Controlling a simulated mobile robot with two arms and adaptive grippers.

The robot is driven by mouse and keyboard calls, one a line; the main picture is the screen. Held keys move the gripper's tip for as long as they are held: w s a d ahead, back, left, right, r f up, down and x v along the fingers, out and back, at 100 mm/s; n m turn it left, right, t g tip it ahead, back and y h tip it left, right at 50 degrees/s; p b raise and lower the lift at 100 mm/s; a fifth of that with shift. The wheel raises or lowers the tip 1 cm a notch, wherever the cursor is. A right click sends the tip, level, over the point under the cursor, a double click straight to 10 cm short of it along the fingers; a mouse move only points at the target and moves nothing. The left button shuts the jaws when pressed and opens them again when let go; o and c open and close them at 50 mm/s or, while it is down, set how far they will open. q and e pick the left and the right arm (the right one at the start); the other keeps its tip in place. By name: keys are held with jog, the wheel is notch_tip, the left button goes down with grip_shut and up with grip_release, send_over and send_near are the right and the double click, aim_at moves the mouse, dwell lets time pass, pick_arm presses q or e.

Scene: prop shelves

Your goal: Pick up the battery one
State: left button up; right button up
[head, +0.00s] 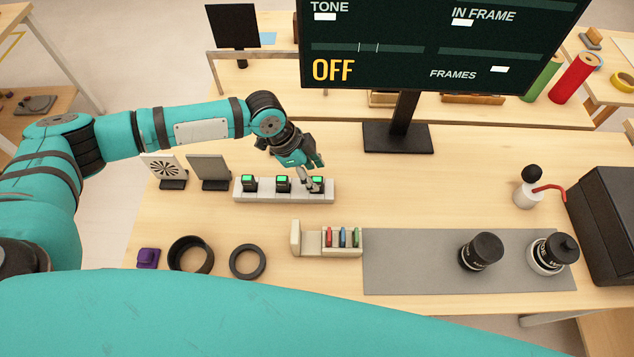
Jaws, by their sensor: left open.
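A pale charger strip (241,195) stands left of the table's middle. It holds three black batteries with lit green tops: a left one (249,184), a middle one (282,185) and a right one (318,185). No readable label shows which is battery one. My left gripper (312,174) is open, pointing down at the right battery. Its fingers partly cover that battery, and I cannot tell whether they touch it. My right gripper is out of view.
A beige holder (296,240) with coloured cards stands in front of the strip. Two black rings (247,261) and a purple block (148,258) lie front left. Two lenses (481,252) stand on the grey mat (405,270). A monitor (400,125) rises behind.

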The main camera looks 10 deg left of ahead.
aim_at(317, 179)
pick_arm(q)
jog(key=x, duration=0.2)
jog(key=p+x, duration=0.1)
jog(key=x, duration=0.1)
jog(key=shift+w+a+f, duration=0.1)
jog(key=shift+w+a, duration=0.1)
jog(key=shift+w, duration=0.05)
grip_shut()
